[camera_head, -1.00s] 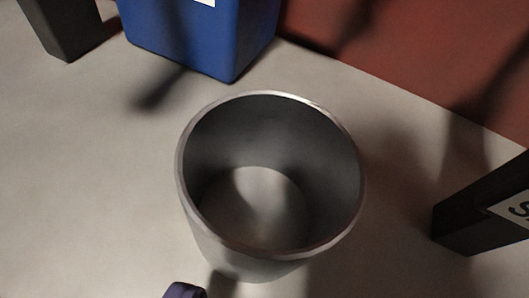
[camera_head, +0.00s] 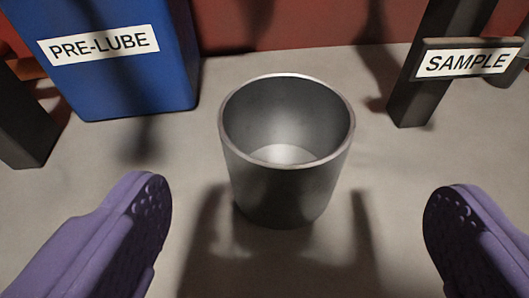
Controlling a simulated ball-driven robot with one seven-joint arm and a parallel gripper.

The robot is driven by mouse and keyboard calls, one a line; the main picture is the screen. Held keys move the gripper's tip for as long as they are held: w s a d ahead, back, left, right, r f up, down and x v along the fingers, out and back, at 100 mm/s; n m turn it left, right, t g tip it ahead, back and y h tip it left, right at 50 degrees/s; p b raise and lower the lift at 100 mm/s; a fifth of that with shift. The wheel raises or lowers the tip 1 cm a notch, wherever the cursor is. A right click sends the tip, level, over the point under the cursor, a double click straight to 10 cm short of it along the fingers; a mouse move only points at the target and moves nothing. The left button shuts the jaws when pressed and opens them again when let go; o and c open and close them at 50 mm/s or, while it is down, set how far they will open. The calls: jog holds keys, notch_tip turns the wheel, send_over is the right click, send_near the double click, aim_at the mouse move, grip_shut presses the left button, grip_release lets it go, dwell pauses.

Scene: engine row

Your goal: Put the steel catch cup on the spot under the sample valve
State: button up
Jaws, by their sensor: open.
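The steel catch cup (camera_head: 282,190) stands upright on the pale grey surface in the middle of the view. Its wide mouth faces up and it looks empty. My gripper (camera_head: 300,222) is open, with one purple finger on the left and the other on the right. The cup stands between and just beyond the fingertips, with a gap on each side. A black post at the back right carries a sign reading SAMPLE (camera_head: 466,63). The valve itself and the spot under it are not visible.
A blue box labelled PRE-LUBE (camera_head: 118,60) stands at the back left. A dark post (camera_head: 22,125) is at the far left edge. A red wall or panel (camera_head: 295,25) runs along the back. The pale surface (camera_head: 375,150) right of the cup is clear.

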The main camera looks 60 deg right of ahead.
aim_at(286, 95)
jog(key=x, duration=0.2)
jog(key=b+x, duration=0.1)
jog(key=x, duration=0.4)
jog(key=shift+w+d+r+b, duration=0.1)
jog(key=shift+w+d+b, duration=0.15)
jog(key=shift+w+b, duration=0.15)
jog(key=c, duration=1.1)
jog(key=shift+r, duration=0.15)
